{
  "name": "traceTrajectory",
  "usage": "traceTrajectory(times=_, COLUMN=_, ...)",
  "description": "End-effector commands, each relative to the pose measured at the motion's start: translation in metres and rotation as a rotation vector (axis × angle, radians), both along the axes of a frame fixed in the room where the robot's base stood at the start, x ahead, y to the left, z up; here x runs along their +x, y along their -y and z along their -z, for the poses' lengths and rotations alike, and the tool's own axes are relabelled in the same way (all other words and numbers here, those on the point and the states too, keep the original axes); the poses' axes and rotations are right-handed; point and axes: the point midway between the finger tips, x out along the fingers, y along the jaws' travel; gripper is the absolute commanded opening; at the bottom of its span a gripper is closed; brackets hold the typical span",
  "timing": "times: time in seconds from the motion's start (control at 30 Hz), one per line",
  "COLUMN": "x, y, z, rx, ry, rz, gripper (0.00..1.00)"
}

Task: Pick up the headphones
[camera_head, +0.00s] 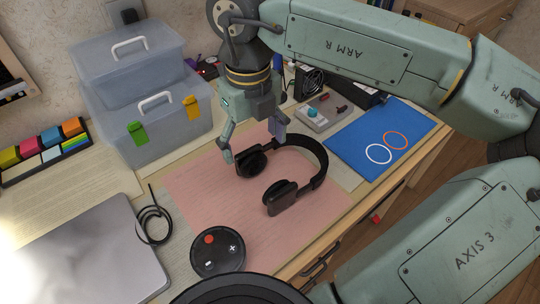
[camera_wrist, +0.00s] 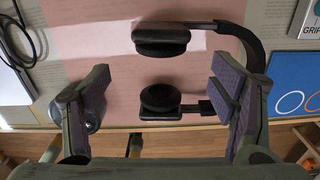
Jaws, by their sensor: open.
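The black headphones (camera_head: 318,168) lie on a pink sheet (camera_head: 205,188) on the desk, with two ear cups and a curved headband. My gripper (camera_head: 252,143) is open above the left ear cup in the head view and hides part of it. In the wrist view the headphones (camera_wrist: 160,98) lie below and beyond my gripper (camera_wrist: 165,92). One ear cup is between the fingers in the picture, the other is farther up, and the headband curves round on the right. The fingers hold nothing. Whether a finger touches the headphones I cannot tell.
A round black device (camera_head: 218,252) and a laptop (camera_head: 85,262) lie to the left. Clear storage boxes (camera_head: 150,120) stand at the back left. A blue mat (camera_head: 378,140) with two rings and a small grey box (camera_head: 322,112) lie to the right. The desk edge is in front.

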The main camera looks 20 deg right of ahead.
Motion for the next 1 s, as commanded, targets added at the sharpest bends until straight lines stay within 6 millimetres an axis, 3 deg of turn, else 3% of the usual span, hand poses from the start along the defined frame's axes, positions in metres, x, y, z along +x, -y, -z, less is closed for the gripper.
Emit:
traceTrajectory(times=0.4, x=-0.001, y=0.002, z=0.049, rx=0.002, ry=-0.001, rz=-0.002, gripper=0.78)
traceTrajectory(times=0.67, x=-0.001, y=0.002, z=0.053, rx=0.002, ry=0.002, rz=-0.002, gripper=0.78)
traceTrajectory(times=1.0, x=-0.001, y=0.002, z=0.053, rx=0.001, ry=0.001, rz=-0.002, gripper=0.56)
